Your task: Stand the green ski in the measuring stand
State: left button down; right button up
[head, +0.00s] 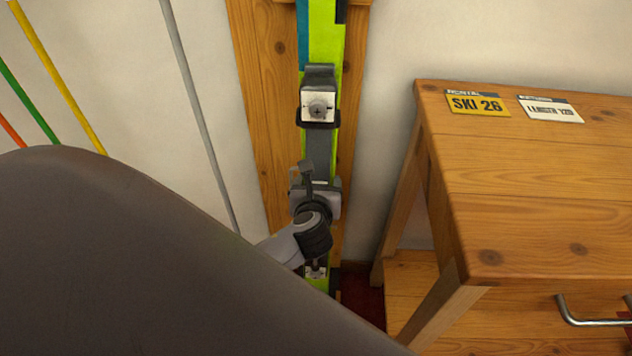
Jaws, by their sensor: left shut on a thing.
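The green ski (322,40) stands about upright near the middle of the head view, with a binding (318,105) on its face. A tall wooden board (262,110), seemingly the measuring stand, is right behind it. My left gripper (315,190) is shut on the ski below that binding. My left arm and gripper hide much of the lower ski. The ski's foot is hidden, so I cannot tell whether it rests on anything. My right gripper is out of view.
A wooden bench (540,165) stands at the right, bearing a yellow "SKI 26" card (478,103) and a white card (550,110). A metal handle (590,318) juts from its front. Colored poles and a grey pole (197,110) stand at the left.

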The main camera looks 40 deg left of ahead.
pick_arm(q)
jog(key=shift+w+f+b, duration=0.2)
jog(key=shift+f+b, duration=0.05)
jog(key=shift+b, duration=0.15)
jog(key=shift+a+f, duration=0.25)
jog(key=shift+d+f, duration=0.2)
jog(key=shift+f, duration=0.25)
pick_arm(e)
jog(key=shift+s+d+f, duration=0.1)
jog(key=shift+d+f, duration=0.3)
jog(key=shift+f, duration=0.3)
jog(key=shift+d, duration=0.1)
pick_arm(q)
jog(key=shift+c, duration=0.2)
grip_release()
jog(key=shift+o, duration=0.2)
jog(key=shift+s+f, duration=0.15)
jog(key=shift+f, duration=0.25)
jog(key=shift+r, duration=0.1)
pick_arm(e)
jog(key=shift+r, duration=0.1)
